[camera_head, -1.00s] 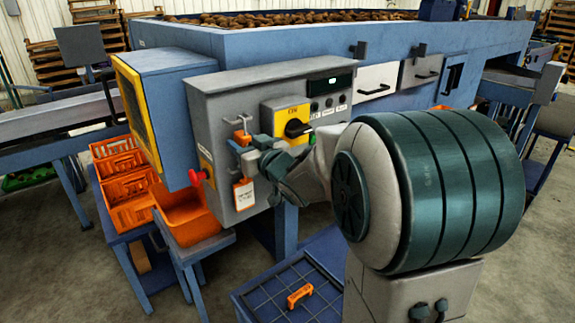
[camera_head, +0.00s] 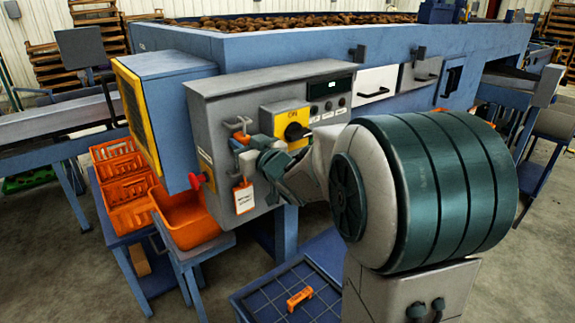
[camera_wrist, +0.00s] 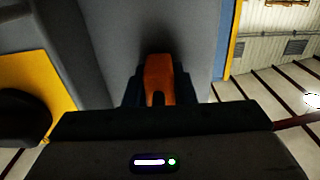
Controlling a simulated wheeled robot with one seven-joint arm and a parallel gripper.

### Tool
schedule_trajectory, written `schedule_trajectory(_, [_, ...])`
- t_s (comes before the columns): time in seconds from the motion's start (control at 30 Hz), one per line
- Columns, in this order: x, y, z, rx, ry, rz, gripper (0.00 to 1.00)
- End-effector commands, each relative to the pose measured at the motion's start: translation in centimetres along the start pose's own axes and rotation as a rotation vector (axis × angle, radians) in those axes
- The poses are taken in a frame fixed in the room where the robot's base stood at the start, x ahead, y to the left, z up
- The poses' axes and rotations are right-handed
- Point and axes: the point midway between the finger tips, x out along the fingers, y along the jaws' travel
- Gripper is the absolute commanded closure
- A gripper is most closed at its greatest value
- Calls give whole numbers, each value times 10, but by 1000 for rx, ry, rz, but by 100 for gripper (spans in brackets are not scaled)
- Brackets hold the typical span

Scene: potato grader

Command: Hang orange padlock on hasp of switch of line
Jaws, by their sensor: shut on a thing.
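My gripper (camera_wrist: 158,92) is shut on the orange padlock (camera_wrist: 159,72), which shows between the dark fingers in the wrist view. In the head view my gripper (camera_head: 262,150) is in front of the grey control box, just left of and below the switch. The switch (camera_head: 296,130) is a black knob on a yellow plate marked ON. My gripper and wrist cover its lower left part, and I cannot make out the hasp.
An orange-handled item (camera_head: 299,298) lies on the blue table below.

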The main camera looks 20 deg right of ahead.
Motion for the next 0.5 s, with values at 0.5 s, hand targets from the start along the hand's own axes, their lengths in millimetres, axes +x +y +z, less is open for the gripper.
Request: schedule_trajectory(0.5, [-3, 0, -16, -1, 2, 1, 97])
